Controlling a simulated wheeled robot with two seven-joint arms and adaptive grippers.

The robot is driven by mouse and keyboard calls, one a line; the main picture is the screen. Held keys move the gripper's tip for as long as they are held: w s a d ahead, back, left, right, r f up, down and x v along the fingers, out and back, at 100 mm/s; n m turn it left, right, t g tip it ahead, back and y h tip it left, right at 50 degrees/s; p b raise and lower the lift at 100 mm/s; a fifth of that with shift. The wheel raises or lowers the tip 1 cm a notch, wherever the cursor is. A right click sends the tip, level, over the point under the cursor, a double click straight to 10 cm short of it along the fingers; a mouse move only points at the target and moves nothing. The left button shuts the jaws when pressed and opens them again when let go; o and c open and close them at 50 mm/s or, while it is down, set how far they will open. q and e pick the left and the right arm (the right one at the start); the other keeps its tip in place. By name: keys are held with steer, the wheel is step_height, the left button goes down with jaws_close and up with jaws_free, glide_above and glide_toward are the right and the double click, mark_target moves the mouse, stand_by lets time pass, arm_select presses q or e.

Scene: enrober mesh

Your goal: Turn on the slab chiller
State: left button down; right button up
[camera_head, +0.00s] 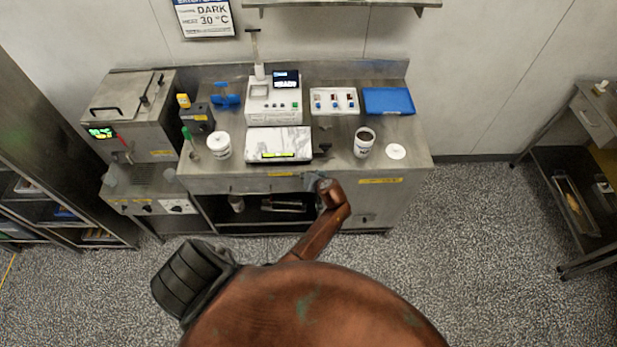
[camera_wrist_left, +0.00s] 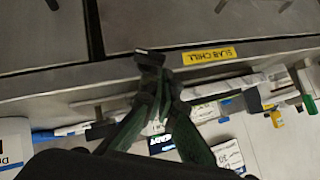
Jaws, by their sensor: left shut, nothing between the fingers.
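A yellow "SLAB CHILL" label (camera_wrist_left: 208,56) is on the steel front edge of the counter in the left wrist view. In the head view, two yellow labels, one left of centre (camera_head: 282,174) and one on the right (camera_head: 380,181), sit on that front; their text is too small to read. My left gripper (camera_head: 316,181) is at the counter's front edge between these labels. Its dark fingers (camera_wrist_left: 152,62) are shut and empty, close beside the label; contact cannot be told. No chiller switch can be made out, and the gripper may hide part of the front. My right gripper is out of view.
A steel machine (camera_head: 115,100) stands left.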

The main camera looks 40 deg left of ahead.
arm_select(q)
step_height(320, 180, up, 8)
steer(key=w+d, duration=0.1)
steer(key=shift+r, duration=0.15)
steer(key=shift+d+t, duration=0.1)
steer(key=shift+t, duration=0.2)
